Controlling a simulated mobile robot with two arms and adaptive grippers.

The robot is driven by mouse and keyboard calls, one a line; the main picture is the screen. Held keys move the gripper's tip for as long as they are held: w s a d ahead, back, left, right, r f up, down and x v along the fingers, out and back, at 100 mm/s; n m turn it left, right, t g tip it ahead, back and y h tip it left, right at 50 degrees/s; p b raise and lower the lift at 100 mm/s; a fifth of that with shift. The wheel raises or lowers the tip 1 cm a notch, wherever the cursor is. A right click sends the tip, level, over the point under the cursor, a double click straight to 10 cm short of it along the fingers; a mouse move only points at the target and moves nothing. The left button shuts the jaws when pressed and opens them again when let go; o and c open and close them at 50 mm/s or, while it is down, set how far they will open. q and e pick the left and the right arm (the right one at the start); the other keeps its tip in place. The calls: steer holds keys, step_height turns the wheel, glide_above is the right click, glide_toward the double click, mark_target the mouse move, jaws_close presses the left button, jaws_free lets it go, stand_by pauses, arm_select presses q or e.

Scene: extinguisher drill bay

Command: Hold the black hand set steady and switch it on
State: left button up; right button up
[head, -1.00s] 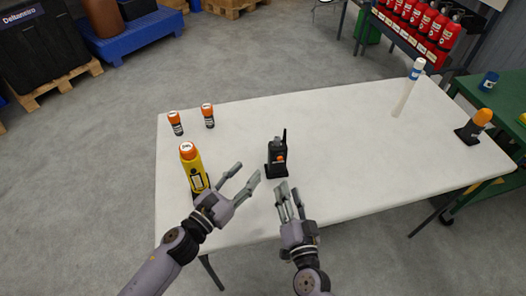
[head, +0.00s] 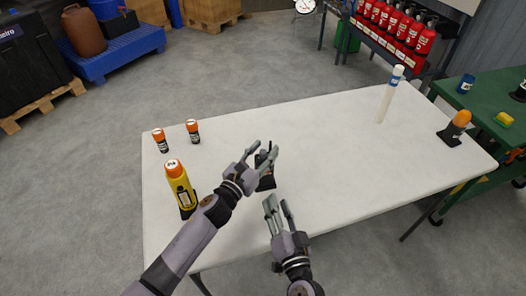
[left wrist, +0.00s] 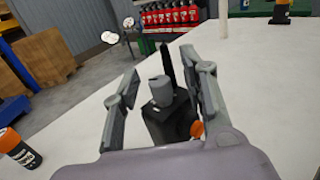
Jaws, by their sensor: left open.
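The black hand set (head: 267,182) stands upright on the white table, mostly hidden behind my left gripper (head: 265,149) in the head view. In the left wrist view, the hand set (left wrist: 168,126) shows a thin antenna, a grey knob (left wrist: 161,90) on top and an orange part (left wrist: 197,129) on its side. My left gripper is open, with one finger on each side of the hand set; I see a gap at the left finger, but contact at the right one is unclear. My right gripper (head: 277,202) is apart from the hand set, near the table's front edge, its fingers parted and empty.
On the white table (head: 330,150), a yellow bottle-like object (head: 182,188) and two small orange-capped canisters (head: 160,140) (head: 193,131) stand left. A white tube (head: 388,95) and an orange beacon (head: 455,128) stand right. The table's middle right is clear.

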arm_select(q)
jaws_close()
stand_by(0.6)
arm_select(e)
steer(key=shift+c, duration=0.4)
jaws_close()
stand_by(1.2)
